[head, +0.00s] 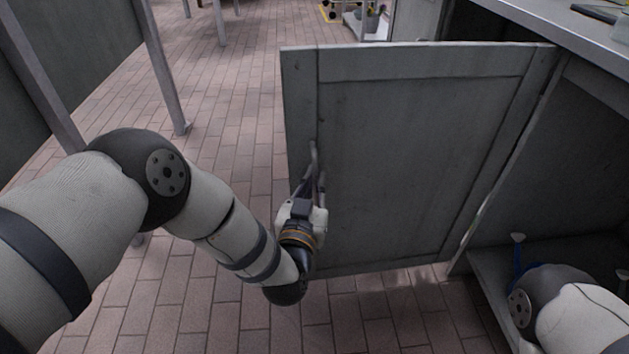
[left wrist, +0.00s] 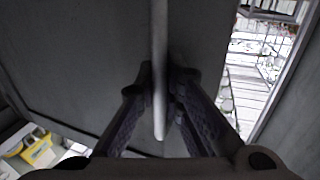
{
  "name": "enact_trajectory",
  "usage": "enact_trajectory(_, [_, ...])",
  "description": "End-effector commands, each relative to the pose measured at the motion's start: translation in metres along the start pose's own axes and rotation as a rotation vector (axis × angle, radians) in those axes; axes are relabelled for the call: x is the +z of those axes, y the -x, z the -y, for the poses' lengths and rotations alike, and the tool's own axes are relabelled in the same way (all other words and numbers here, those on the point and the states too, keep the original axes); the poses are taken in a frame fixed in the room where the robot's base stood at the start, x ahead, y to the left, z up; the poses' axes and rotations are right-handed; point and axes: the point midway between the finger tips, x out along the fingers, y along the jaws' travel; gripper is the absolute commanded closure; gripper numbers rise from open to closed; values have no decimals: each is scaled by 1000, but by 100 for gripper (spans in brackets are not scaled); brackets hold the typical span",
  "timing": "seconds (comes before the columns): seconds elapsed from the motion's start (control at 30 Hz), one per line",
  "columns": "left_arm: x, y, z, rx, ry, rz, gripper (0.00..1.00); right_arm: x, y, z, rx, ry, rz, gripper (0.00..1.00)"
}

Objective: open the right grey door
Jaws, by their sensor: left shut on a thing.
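The grey door (head: 410,150) stands swung open from the grey cabinet (head: 590,130), its hinged edge at the right and its free edge at the left. A thin upright bar handle (left wrist: 160,70) runs along its face near the free edge. My left gripper (head: 314,175) is shut on this handle; in the left wrist view its two fingers (left wrist: 160,95) sit on either side of the bar. Part of my right arm shows at the bottom right, but its gripper is out of view.
The cabinet's inside is open, with a low shelf floor (head: 487,275) and a blue item (head: 517,262) on it. A worktop (head: 580,22) is above. Brick floor (head: 235,120) lies clear left of the door. Metal posts (head: 165,70) stand at the left.

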Motion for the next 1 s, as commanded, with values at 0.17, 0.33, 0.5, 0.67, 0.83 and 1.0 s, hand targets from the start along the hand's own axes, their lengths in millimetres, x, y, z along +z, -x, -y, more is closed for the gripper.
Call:
enact_trajectory(0.17, [1,0,2,-3,-2,2,100,0,0,0,0,0,0,60])
enact_trajectory(0.33, [1,0,1,-3,-2,2,70,0,0,0,0,0,0,60])
enact_trajectory(0.5, [1,0,1,-2,-1,1,70,0,0,0,0,0,0,60])
enact_trajectory(0.67, [1,6,0,0,0,2,70,0,0,0,0,0,0,60])
enact_trajectory(0.83, [2,45,0,1,0,7,70,0,0,0,0,0,0,60])
enact_trajectory(1.0, [2,90,0,1,0,5,70,0,0,0,0,0,0,60])
